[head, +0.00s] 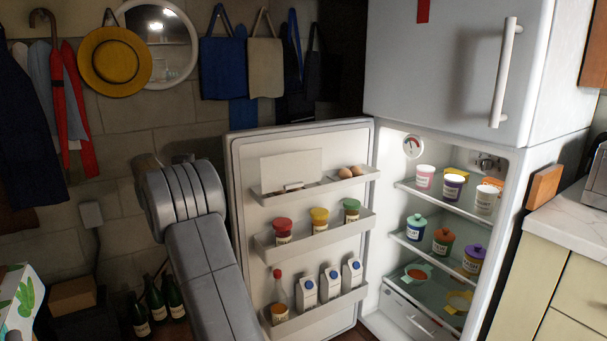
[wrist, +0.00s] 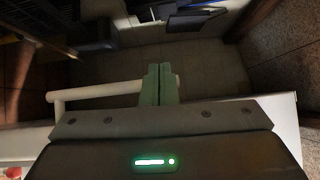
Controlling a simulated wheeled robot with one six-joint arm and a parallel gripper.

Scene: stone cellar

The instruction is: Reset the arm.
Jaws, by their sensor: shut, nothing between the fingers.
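My arm (head: 205,255) rises in front of the open fridge door (head: 240,180) in the head view, its upper joint left of the door's edge. The fingers do not show clearly there. In the wrist view my gripper (wrist: 160,84) has its two greenish fingers together, with nothing between them. A pale bar handle (wrist: 95,91) runs beside and past the fingers; I cannot tell whether they touch it.
The fridge stands open, with tubs and jars on its shelves (head: 405,187) and eggs, jars, a bottle and cartons in the door racks. Dark bottles (head: 155,299) stand on the floor. A counter (head: 575,215) is at right. Bags and a yellow hat (head: 114,60) hang on the wall.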

